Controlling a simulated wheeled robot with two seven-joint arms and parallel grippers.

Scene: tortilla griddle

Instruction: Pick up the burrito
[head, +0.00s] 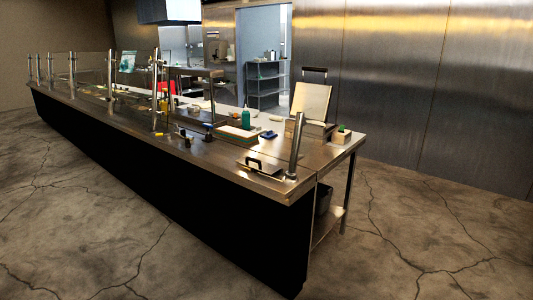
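I cannot make out a burrito for sure from this distance. A long steel serving counter (215,158) runs from the far left to the front right. A press-like griddle (311,100) with its pale lid raised stands near the counter's right end. Small pale items on the worktop behind the counter are too small to tell apart. Neither of my grippers is in view.
A steel post (296,146) rises at the counter's near end, beside a flat lid with a black handle (254,163). A teal bottle (245,119) stands further back. The cracked concrete floor (420,225) is clear at the right and front left.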

